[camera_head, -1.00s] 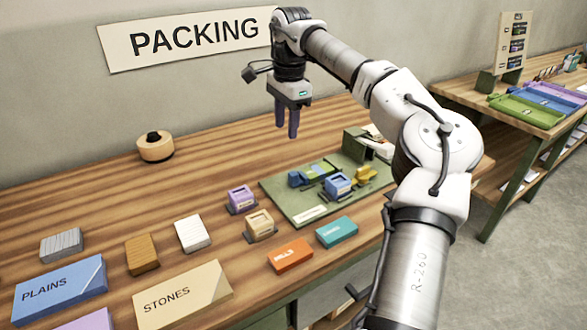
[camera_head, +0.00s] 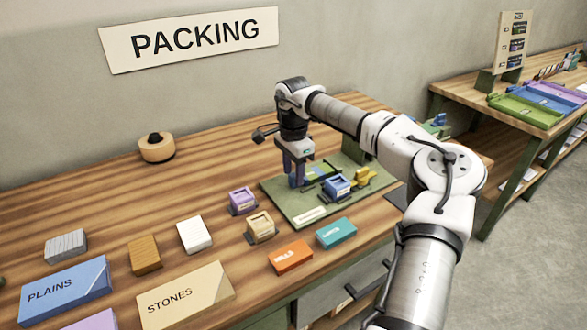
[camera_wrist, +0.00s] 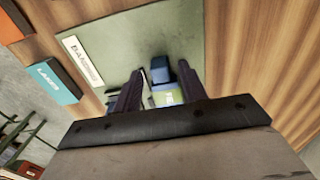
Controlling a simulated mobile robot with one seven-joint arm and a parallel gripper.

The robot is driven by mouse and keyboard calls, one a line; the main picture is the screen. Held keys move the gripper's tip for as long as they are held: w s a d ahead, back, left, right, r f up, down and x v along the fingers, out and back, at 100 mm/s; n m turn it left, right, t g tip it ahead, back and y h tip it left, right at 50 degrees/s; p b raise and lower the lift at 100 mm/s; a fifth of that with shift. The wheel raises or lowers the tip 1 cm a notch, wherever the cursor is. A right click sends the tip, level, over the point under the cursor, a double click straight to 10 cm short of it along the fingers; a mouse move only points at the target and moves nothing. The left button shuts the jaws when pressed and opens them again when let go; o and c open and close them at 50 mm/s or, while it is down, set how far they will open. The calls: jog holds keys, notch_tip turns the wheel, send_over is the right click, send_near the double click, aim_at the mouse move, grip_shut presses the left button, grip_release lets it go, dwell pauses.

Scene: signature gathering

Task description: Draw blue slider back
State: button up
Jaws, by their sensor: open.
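The blue slider (camera_wrist: 159,68) is a small blue block at the end of a lime-green piece with a label (camera_wrist: 166,98), on the green board (camera_head: 284,205). In the wrist view the slider lies between the two fingers of my gripper (camera_wrist: 160,70), with the fingers apart on either side. I cannot tell whether they touch it. In the head view my gripper (camera_head: 297,182) points down at the board's left part, and its fingers mostly hide the slider.
A blue box (camera_head: 337,184) and a yellow piece (camera_head: 364,175) stand on the board to the right. A purple box (camera_head: 242,200) and a tan box (camera_head: 261,227) stand left of it. Orange (camera_head: 291,256) and teal (camera_head: 336,233) labelled blocks lie in front.

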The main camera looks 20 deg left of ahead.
aim_at(280, 192)
jog(key=shift+f, duration=0.1)
grip_shut()
dwell(0.3)
jog(key=shift+s+a, duration=1.25)
jog(key=shift+s, duration=0.3)
grip_release()
